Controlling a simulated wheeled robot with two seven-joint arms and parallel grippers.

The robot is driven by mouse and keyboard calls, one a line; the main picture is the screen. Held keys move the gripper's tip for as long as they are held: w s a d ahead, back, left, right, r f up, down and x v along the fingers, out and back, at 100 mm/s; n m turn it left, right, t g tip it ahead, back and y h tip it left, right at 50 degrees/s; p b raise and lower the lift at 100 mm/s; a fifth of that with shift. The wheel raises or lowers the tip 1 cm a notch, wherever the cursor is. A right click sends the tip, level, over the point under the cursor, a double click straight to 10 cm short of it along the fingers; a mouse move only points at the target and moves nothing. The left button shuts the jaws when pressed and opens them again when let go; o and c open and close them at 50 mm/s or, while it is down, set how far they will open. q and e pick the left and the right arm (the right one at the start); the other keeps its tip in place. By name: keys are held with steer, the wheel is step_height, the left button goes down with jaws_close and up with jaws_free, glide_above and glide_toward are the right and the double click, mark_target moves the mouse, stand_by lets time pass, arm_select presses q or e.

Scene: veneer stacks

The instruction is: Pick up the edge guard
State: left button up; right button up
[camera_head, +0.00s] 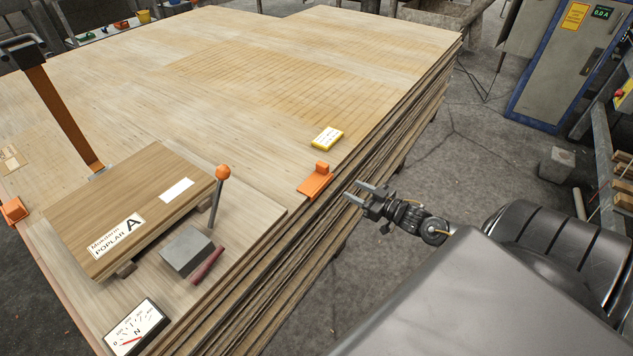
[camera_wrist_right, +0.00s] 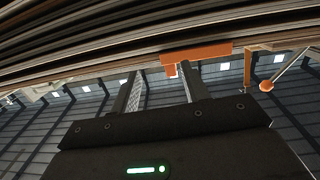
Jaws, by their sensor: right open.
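The orange edge guard (camera_head: 314,184) sits on the near right edge of the veneer stack (camera_head: 232,205), a flat plate with a small raised block. It also shows in the right wrist view (camera_wrist_right: 212,51), beyond my fingertips. My right gripper (camera_head: 352,191) is open and empty, just right of the guard and off the stack's side, with a gap between them. In the right wrist view my right gripper (camera_wrist_right: 165,76) has its two fingers apart, the right one lined up near the guard. A second orange piece (camera_head: 14,211) sits on the stack's left edge. My left gripper is not in view.
A yellow-edged label block (camera_head: 327,138) lies behind the guard. A poplar sample board (camera_head: 140,195), an orange-knobbed lever (camera_head: 218,190), a grey block (camera_head: 187,250) and a dial card (camera_head: 136,328) lie left. A blue-grey cabinet (camera_head: 565,65) stands back right. Floor right of the stack is mostly clear.

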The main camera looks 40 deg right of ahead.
steer(key=n+y, duration=0.1)
steer(key=y, duration=0.1)
glide_toward(328, 169)
steer(key=a, duration=0.1)
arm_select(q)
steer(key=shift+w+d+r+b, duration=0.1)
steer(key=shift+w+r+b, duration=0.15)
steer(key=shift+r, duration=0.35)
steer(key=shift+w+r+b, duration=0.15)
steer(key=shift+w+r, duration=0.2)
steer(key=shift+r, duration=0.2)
arm_select(e)
steer(key=shift+t, duration=0.3)
steer(key=shift+x, duration=3.1)
steer(key=x, duration=0.4)
steer(key=shift+w+d+f, duration=0.3)
steer(key=shift+d, duration=0.05)
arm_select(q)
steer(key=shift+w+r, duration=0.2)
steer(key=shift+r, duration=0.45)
arm_select(e)
steer(key=shift+w+a, duration=0.1)
steer(key=shift+w, duration=0.2)
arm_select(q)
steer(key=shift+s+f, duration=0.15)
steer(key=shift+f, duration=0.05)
arm_select(e)
jaws_close()
steer(key=shift+r, duration=0.1)
